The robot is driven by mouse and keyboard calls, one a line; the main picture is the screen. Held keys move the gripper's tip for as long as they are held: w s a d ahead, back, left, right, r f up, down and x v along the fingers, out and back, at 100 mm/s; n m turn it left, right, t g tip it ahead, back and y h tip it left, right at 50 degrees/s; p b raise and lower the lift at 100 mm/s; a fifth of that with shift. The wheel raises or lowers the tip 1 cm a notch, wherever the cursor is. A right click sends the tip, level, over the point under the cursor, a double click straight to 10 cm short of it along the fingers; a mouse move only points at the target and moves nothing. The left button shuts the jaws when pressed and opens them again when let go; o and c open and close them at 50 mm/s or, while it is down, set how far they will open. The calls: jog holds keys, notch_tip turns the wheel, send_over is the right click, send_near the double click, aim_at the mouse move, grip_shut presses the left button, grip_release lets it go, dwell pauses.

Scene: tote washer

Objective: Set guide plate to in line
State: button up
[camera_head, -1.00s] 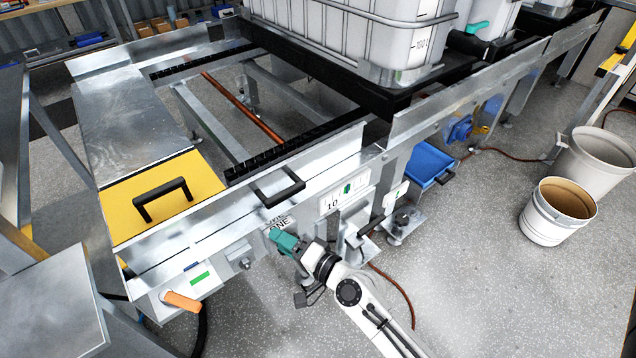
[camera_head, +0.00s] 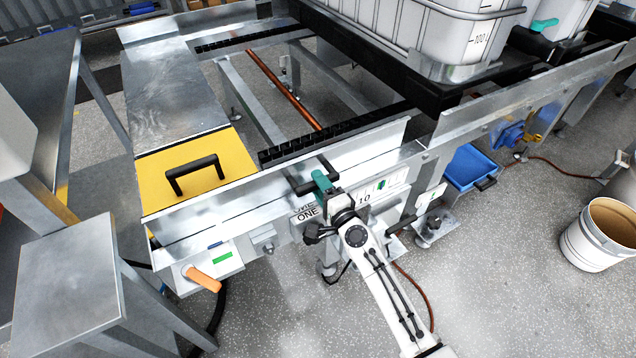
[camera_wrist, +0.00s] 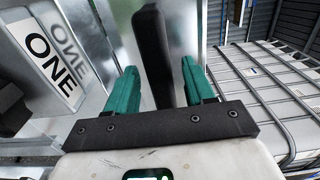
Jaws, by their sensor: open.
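The guide plate (camera_head: 365,148) is a bright sheet-metal strip along the near side of the frame, carrying a black bar handle (camera_head: 298,186). My gripper (camera_head: 321,180) with teal fingers is at the right part of this handle and hides some of it. In the wrist view my gripper (camera_wrist: 160,88) is open. The black handle (camera_wrist: 153,45) stands between its two fingers, with visible gaps on both sides. A white scale plate (camera_head: 392,181) with "10" and a green mark sits below the guide plate, partly hidden by my wrist.
A yellow cover with a black handle (camera_head: 195,178) lies to the left. An orange lever (camera_head: 203,279) sticks out at lower left. A "ONE" label (camera_head: 308,213) is just left of my wrist. A caged white tank (camera_head: 420,35) stands behind. A blue bin (camera_head: 470,167) is right.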

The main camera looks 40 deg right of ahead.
jog(key=shift+w+d, duration=0.1)
jog(key=shift+w, duration=0.45)
grip_shut()
